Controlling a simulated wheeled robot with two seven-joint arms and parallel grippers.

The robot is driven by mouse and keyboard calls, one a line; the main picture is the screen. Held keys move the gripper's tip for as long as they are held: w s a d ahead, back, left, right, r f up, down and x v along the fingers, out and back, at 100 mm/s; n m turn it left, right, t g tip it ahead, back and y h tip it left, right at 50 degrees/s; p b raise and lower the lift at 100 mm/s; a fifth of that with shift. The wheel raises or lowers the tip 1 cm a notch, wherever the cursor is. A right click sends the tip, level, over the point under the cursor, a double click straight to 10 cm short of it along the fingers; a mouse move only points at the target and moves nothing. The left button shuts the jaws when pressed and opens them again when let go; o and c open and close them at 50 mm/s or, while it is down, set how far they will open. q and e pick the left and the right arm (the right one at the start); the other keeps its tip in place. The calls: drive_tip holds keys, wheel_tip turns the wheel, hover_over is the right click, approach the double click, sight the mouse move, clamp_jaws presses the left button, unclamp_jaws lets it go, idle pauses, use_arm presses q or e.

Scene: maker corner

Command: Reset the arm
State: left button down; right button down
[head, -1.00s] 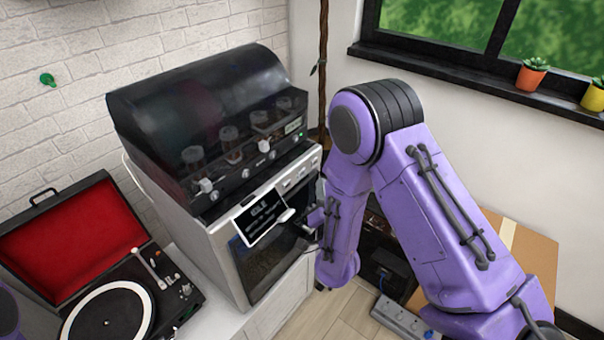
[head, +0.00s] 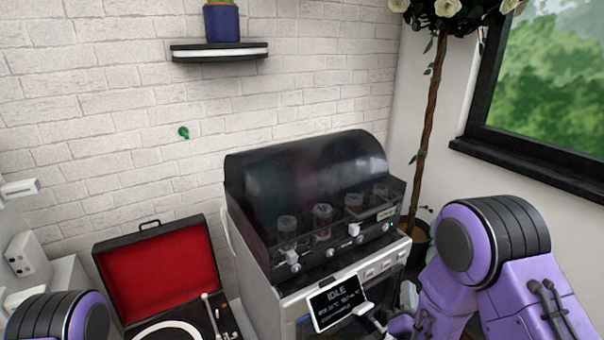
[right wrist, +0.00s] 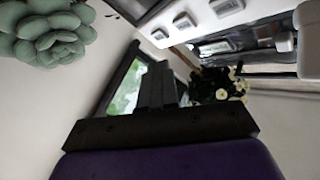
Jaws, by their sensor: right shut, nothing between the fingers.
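My right arm (head: 480,242) comes in from the lower right in the head view, bent beside the machine. Its gripper end is low in the picture, close to the machine's small tilted screen, and partly cut off by the lower edge. In the right wrist view my right gripper (right wrist: 157,78) shows dark fingers together with nothing between them. The screen (head: 337,301) reads IDLE. Whether the gripper touches the machine, I cannot tell. Of my left arm (head: 60,318) only a purple and black joint shows at the lower left; its gripper is out of view.
The machine with a dark hood (head: 305,175) stands mid-picture. An open red-lined record player (head: 160,270) is left of it. A wall shelf (head: 218,52) holds a blue pot. A flowering potted tree (head: 430,130) stands near the window. A grey-green succulent (right wrist: 45,35) is close in the wrist view.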

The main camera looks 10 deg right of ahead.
drive_tip(key=s+a+f+n+g+y, duration=0.1)
drive_tip(key=s+f+n+g+y, duration=0.1)
drive_tip(key=s+f+g, duration=0.45)
drive_tip(key=s+f+n+g+y, duration=0.1)
drive_tip(key=s+f+n, duration=0.15)
drive_tip(key=f, duration=0.65)
drive_tip(key=s+f+g, duration=0.3)
drive_tip(key=s+f, duration=0.2)
drive_tip(key=s, duration=0.4)
drive_tip(key=s+f+g, duration=0.4)
drive_tip(key=s, duration=0.6)
drive_tip(key=shift+d+f, duration=0.2)
drive_tip(key=shift+f, duration=0.2)
